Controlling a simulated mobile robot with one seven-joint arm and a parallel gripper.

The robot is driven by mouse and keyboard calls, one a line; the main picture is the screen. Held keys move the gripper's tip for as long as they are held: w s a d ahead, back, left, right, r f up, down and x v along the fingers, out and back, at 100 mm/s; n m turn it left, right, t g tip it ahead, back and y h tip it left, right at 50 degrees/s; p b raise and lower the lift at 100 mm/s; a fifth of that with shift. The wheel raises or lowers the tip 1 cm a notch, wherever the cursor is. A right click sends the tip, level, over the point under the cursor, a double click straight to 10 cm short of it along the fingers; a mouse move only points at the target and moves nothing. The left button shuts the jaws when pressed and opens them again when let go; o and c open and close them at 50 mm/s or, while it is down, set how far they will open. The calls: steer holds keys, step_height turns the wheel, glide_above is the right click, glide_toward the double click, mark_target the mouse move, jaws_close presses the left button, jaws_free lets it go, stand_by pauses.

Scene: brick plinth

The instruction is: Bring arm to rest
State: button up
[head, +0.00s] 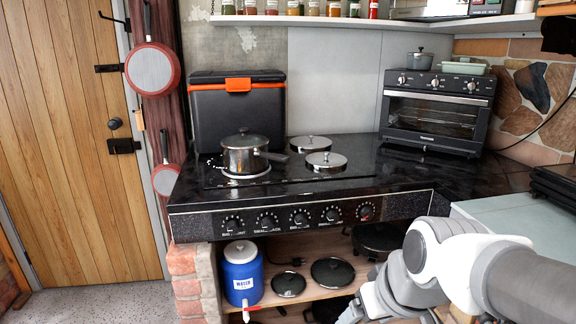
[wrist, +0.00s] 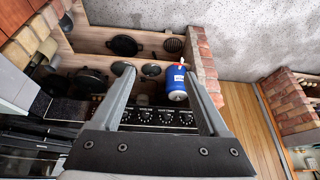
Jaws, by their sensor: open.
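My gripper (wrist: 160,74) is open in the wrist view, its two grey fingers well apart with nothing between them. Beyond the fingers in that view are the stove's knob panel and the shelf under it, seen upside down. In the head view my arm (head: 440,262) comes in from the lower right, in front of the shelf and beside the pale counter. It bends down toward the bottom edge, where my fingers cannot be made out clearly. I cannot tell from these views whether the arm touches anything.
The black stove top (head: 375,183) holds a lidded pot (head: 240,158). A toaster oven (head: 437,110) stands at the right and a black cooler (head: 238,115) behind the pot. A blue water jug (head: 242,275) and pans (head: 332,271) sit below. The floor (head: 100,303) at left is clear.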

steer(key=s+d+r+m+h, duration=0.2)
steer(key=s+r+m, duration=0.15)
steer(key=s, duration=0.35)
step_height(320, 180, up, 18)
steer(key=p, duration=1.7)
steer(key=shift+w+f+n+t+y+p, duration=0.25)
steer(key=shift+w+n+t+y+p, duration=0.05)
steer(key=shift+w+n+p, duration=0.15)
